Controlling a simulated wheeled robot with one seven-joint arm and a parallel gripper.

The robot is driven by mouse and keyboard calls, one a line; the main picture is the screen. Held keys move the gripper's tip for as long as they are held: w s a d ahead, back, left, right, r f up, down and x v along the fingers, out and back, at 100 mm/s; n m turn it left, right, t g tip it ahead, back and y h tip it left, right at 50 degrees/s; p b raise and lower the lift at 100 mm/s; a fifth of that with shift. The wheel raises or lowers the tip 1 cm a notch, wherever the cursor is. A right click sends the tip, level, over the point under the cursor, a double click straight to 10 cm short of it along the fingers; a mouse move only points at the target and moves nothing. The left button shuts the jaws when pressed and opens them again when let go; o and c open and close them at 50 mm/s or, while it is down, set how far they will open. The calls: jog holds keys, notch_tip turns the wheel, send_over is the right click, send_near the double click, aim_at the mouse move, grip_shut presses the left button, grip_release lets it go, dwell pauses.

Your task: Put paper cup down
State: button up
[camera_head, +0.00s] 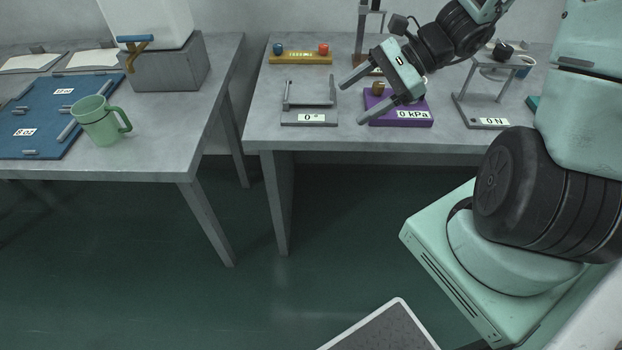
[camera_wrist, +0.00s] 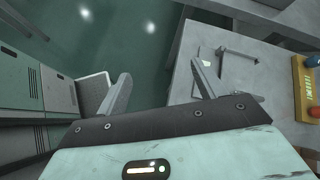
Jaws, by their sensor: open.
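My gripper (camera_head: 354,103) is open over the right table, its fingers pointing left and down near the grey "0 °" device (camera_head: 309,117). In the wrist view my gripper (camera_wrist: 161,70) has two spread fingers with nothing between them. I cannot clearly make out a paper cup in either view. A small round pale and blue thing (camera_head: 524,67), partly hidden by the "0 N" stand (camera_head: 489,122), is too small to identify. A green mug with a handle (camera_head: 99,121) stands upright at the front of the left table.
The right table (camera_head: 262,112) also bears a purple "0 kPa" block (camera_head: 399,117) and a yellow panel with knobs (camera_head: 300,58). The left table (camera_head: 170,135) holds a blue board (camera_head: 55,108) and a grey box with a lever (camera_head: 172,70). A floor gap separates the tables.

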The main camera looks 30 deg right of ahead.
jog(key=s+a+r+n+g+h, duration=0.1)
jog(key=s+a+n+h, duration=0.3)
jog(key=s+a+n, duration=0.4)
jog(key=s+a+r+n+g+h, duration=0.2)
jog(key=s+a+n+h, duration=0.3)
jog(key=n, duration=1.3)
jog(key=shift+s+a+r+g, duration=0.35)
jog(key=shift+s+a, duration=1.2)
jog(key=shift+a, duration=2.3)
